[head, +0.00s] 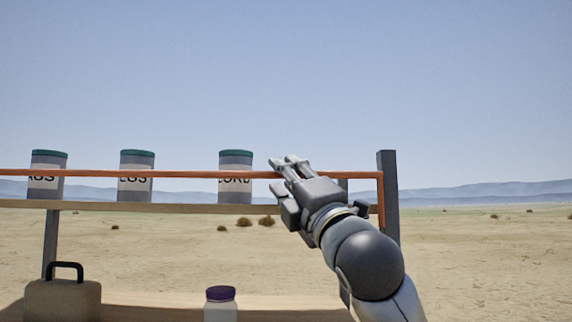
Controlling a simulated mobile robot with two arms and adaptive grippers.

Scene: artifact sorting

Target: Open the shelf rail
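The orange shelf rail (180,173) runs level across the front of the upper shelf (100,207). Its right end bends down beside the dark right post (389,190). My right gripper (284,162) comes in from the lower right, with its fingers overlapping the rail right of the third canister. The two fingers lie close together. I cannot tell whether they grip the rail or are only in front of it or above it. My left gripper is not in view.
Three grey canisters with green lids stand behind the rail: left (48,161), middle (137,160) and right (236,160). Below are a tan case (62,300) with a dark handle and a white jar (220,311) with a purple lid. Open desert lies beyond.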

